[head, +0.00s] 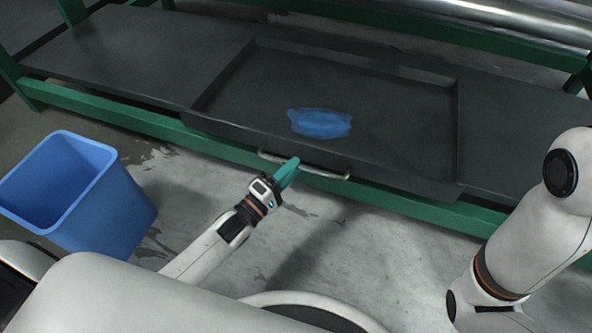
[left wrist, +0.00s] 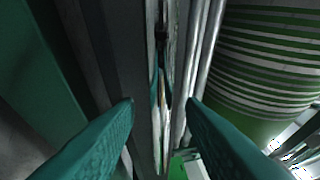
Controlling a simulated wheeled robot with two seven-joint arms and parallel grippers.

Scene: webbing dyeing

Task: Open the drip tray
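The drip tray (head: 390,115) is a wide dark grey pan set in the low shelf of the green frame, with a patch of blue liquid (head: 320,123) in it. A curved metal handle (head: 330,174) is on its front face. My left gripper (head: 294,163) is at the left half of this handle, its teal fingers pointing at the tray front. In the left wrist view the two fingers (left wrist: 160,105) stand apart, with grey and shiny metal strips seen between them. Whether they touch the handle I cannot tell. My right arm shows at the right; its gripper is out of view.
A blue bin (head: 75,195) stands on the floor at the left. The green rail (head: 400,200) of the frame runs below the tray front. A metal roller (head: 510,20) lies across the back. Wet concrete floor (head: 370,240) before the tray is clear.

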